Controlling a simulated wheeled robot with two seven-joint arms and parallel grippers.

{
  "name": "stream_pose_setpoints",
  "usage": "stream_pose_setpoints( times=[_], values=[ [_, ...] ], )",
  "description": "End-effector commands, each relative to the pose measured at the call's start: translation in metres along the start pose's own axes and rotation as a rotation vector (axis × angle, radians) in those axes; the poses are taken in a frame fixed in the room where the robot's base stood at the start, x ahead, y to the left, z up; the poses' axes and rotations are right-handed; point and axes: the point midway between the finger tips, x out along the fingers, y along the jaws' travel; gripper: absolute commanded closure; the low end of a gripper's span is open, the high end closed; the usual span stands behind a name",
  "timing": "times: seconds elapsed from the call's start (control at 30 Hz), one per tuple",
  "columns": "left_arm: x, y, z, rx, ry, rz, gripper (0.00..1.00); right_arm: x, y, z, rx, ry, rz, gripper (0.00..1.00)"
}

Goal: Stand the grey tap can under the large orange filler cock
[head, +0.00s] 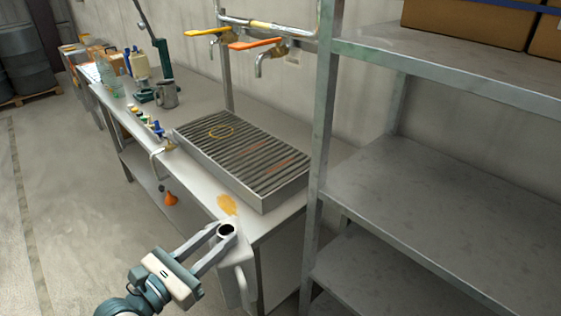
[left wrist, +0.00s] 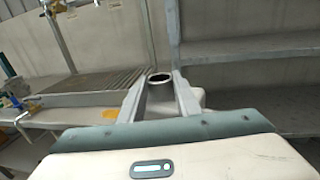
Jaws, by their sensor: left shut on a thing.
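My left gripper (head: 214,247) is shut on the light grey tap can (head: 238,272), with a finger on each side near its round dark mouth. The can hangs in front of the bench's near end, apart from the slatted tray. In the left wrist view the can (left wrist: 160,101) is between the fingers (left wrist: 158,92); its lower body is hidden. The large orange filler cock (head: 257,43) is on the pipe at the back wall, above the tray's far side, its spout pointing down. My right gripper is not in view.
The slatted drip tray (head: 256,200) has a yellow ring and reddish marks, and its top is clear. A yellow-handled cock (head: 207,31) is left of the orange one. A metal mug (head: 168,95) and bottles stand on the bench. A shelf rack (head: 321,150) rises at right.

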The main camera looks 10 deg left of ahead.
Motion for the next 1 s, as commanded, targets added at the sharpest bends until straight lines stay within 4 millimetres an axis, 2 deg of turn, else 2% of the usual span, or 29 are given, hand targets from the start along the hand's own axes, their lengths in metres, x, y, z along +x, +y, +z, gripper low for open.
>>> stream_pose_setpoints(
  times=[0.33,0.67,0.77,0.83,1.0],
  values=[
    [0.000,0.000,0.001,0.001,-0.002,0.000,1.00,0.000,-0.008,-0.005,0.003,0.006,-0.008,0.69],
    [-0.002,0.013,0.001,0.005,0.001,-0.014,1.00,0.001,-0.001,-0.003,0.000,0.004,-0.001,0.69],
    [-0.002,0.024,0.004,0.006,0.001,-0.020,1.00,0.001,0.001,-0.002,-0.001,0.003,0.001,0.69],
    [0.000,0.038,0.011,0.007,-0.002,-0.019,1.00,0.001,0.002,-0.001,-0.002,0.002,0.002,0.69],
    [0.015,0.080,0.044,0.005,-0.010,0.021,1.00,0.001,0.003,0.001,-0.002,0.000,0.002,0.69]
  ],
)
